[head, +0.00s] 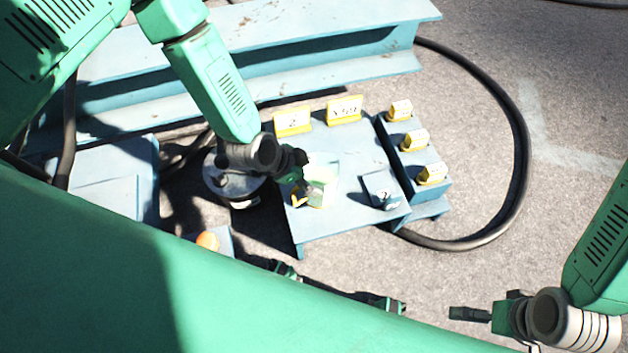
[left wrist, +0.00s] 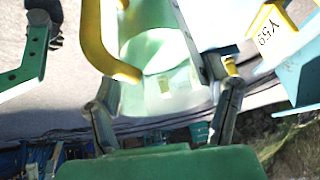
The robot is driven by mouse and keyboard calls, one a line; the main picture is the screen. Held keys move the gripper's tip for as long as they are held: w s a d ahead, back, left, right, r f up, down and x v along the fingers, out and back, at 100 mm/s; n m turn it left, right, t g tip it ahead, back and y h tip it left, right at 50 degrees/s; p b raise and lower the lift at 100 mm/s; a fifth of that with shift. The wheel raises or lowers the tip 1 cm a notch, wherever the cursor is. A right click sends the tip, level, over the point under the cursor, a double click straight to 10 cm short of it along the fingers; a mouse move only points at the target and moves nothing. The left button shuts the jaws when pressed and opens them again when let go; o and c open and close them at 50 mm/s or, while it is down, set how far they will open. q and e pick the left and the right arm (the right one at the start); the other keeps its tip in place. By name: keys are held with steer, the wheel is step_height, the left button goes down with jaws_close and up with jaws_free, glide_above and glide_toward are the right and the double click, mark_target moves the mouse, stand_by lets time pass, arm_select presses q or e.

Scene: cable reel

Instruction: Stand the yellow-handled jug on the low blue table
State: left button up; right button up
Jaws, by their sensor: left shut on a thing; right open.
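The pale green jug (head: 322,185) with its yellow handle (head: 298,198) is over the left part of the low blue table (head: 345,150). Whether its base touches the tabletop is unclear. My left gripper (head: 298,165) is at the jug's upper left side and is shut on it. In the left wrist view the jug (left wrist: 158,70) lies between the two fingers, with the yellow handle (left wrist: 100,40) on the left. My right gripper (head: 482,308) is open and empty, off the table at the lower right.
A dark-faced block (head: 382,190) stands at the table's front right. Yellow signs (head: 292,122) (head: 344,110) stand along the back. A blue ledge (head: 404,158) with yellow tags runs along the right. A round drum (head: 232,182) is left. A black cable (head: 520,130) loops right.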

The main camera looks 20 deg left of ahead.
arm_select(q)
steer(key=shift+f+b, duration=0.95)
steer(key=shift+f, duration=1.45)
steer(key=shift+f, duration=0.15)
steer(key=o, duration=1.7)
